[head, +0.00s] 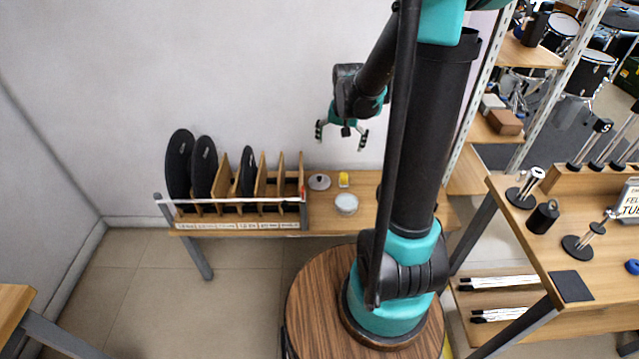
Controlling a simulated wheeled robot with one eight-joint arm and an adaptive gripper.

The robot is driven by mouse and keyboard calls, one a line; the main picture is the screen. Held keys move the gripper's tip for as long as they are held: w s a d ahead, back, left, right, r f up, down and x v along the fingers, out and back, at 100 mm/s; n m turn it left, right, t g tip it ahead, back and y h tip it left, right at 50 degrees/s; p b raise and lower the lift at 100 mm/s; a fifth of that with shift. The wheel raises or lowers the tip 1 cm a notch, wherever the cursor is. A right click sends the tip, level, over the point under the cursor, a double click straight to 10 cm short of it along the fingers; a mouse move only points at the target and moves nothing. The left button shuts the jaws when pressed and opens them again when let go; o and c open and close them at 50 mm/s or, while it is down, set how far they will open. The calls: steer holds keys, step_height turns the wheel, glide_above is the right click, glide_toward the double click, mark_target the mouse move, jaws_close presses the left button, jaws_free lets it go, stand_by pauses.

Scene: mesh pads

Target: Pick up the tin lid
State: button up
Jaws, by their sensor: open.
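A small round grey lid (319,182) with a knob lies on the wooden bench, just right of the rack; it looks like the tin lid. A pale round tin (346,205) stands to its right, nearer the bench's front edge. My gripper (341,138) is open, with its two fingers spread and nothing between them. It hangs in the air above and behind the lid in the picture, apart from it.
A wooden rack (262,187) with upright black discs stands left of the lid, with a rail along its front. A small yellow object (343,179) sits close to the lid's right. The bench (368,193) is bare farther right, toward my arm. A shelf and workbench stand at right.

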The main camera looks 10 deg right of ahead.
steer(key=w+a+f+m+g, duration=0.1)
steer(key=w+f, duration=0.2)
steer(key=w, duration=0.4)
steer(key=w+a+f+m, duration=0.1)
steer(key=w+f+m, duration=0.15)
steer(key=w, duration=0.35)
steer(key=m+g, duration=0.2)
glide_above(319, 177)
step_height(319, 177, down, 13)
steer(key=shift+m, duration=0.25)
step_height(319, 177, down, 12)
steer(key=shift+a+r, duration=0.1)
steer(key=shift+d+f, duration=0.2)
steer(key=shift+f, duration=2.85)
steer(key=shift+c, duration=0.6)
steer(key=shift+s, duration=0.1)
steer(key=c, duration=1.3)
